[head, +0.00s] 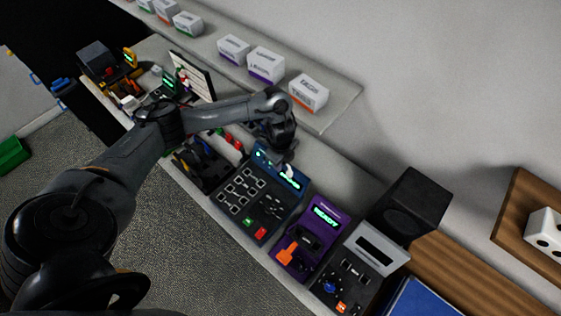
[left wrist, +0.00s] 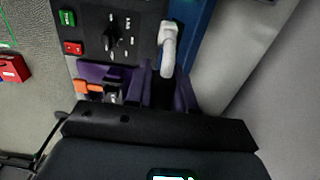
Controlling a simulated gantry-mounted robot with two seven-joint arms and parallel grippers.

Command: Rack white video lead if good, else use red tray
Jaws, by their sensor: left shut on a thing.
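The white video lead (left wrist: 168,45) shows as a white plug-like end at the fingertips of my left gripper (left wrist: 166,82) in the left wrist view. The left gripper is shut on it. In the head view a small white piece of the lead (head: 288,171) shows just below the left gripper (head: 284,158), over the upper edge of the blue-framed test panel (head: 240,192). I cannot tell whether the lead touches or sits in the panel. A red labelled box or tray (left wrist: 14,68) is at the left edge of the left wrist view. My right gripper is not in view.
A purple unit (head: 312,238) with a lit green display and a grey unit (head: 358,270) stand to the right of the panel. A black box (head: 410,205) stands behind them. A shelf with small white cartons (head: 308,93) runs above. A green bin (head: 13,155) is far left.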

